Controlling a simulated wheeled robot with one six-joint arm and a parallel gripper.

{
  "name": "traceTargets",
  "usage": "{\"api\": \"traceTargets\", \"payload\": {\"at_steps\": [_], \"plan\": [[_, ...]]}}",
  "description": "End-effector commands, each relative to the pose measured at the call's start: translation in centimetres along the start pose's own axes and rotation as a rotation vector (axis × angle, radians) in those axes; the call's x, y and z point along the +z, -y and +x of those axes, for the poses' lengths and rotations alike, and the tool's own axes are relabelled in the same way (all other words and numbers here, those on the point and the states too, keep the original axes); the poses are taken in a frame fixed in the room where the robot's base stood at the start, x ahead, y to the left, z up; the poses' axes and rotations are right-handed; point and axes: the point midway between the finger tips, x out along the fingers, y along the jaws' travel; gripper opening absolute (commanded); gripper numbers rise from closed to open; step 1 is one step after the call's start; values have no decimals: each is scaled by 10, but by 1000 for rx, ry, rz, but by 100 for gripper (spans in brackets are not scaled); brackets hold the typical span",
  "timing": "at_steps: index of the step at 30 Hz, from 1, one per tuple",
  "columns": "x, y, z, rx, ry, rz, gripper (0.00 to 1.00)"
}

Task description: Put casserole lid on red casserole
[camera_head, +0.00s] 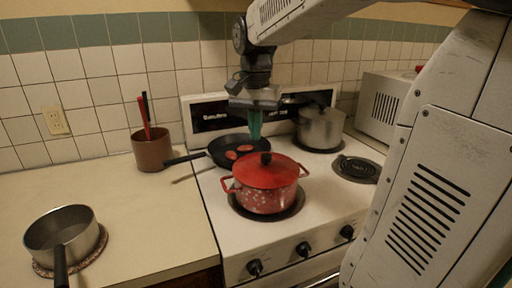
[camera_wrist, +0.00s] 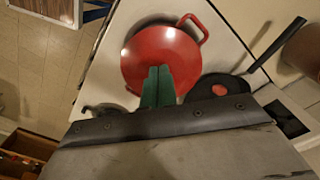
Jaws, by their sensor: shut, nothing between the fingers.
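The red casserole (camera_head: 266,198), speckled with a light pattern, stands on the front left burner. The red casserole lid (camera_head: 262,172) with its black knob lies over the casserole's top and looks about level. In the wrist view the lid (camera_wrist: 150,52) is a red disc, with a casserole handle (camera_wrist: 196,22) at its edge. My gripper (camera_head: 255,138) is shut and empty, its green fingers pointing down above and behind the lid. In the wrist view the fingers (camera_wrist: 159,72) overlap the lid's lower edge, and the knob is not visible there.
A black pan (camera_head: 228,150) with red pieces sits close behind the casserole. A steel pot (camera_head: 320,128) stands on the back right burner. A saucepan (camera_head: 62,236) and a brown utensil crock (camera_head: 152,152) stand on the left counter. The front right burner (camera_head: 357,169) is bare.

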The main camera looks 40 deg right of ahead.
Motion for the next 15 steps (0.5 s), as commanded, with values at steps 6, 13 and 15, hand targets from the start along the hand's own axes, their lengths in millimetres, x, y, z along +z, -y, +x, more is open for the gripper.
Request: {"api": "traceTargets", "payload": {"at_steps": [6, 13, 15], "plan": [[0, -1, 34, 3, 4, 3, 0], [0, -2, 85, 3, 4, 2, 0], [0, -2, 98, 3, 3, 2, 0]]}}
